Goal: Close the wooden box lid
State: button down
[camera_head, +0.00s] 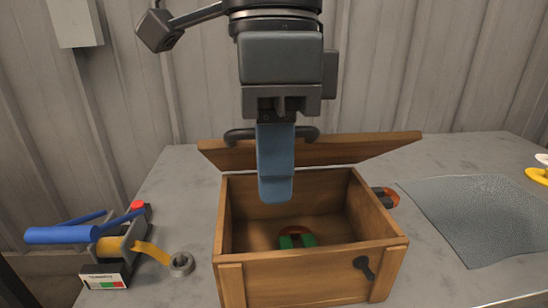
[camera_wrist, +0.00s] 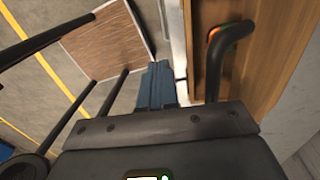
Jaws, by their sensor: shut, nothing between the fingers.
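The wooden box (camera_head: 310,278) stands on the grey table with its lid (camera_head: 370,148) open, tilted up at the back edge. A dark bar handle (camera_head: 240,136) shows on the lid, partly hidden behind my gripper. My gripper (camera_head: 276,196) points down with its blue fingers shut and empty, in front of the lid and over the box opening. In the wrist view the shut fingers (camera_wrist: 158,82) are left of a wooden panel (camera_wrist: 262,55), apparently the lid, with a dark handle (camera_wrist: 213,75). Contact between fingers and lid cannot be told.
Inside the box lies a green and orange item (camera_head: 296,240). A dark latch (camera_head: 364,267) is on the box front. A grey textured mat (camera_head: 485,215) lies right. A corrugated wall stands behind.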

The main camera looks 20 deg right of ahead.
jog(key=f, duration=0.1)
jog(key=s+f+b, duration=0.1)
jog(key=f+b, duration=0.1)
jog(key=shift+s+a+f, duration=0.1)
jog(key=shift+s+a, duration=0.05)
jog(key=shift+s, duration=0.15)
dwell(1.0)
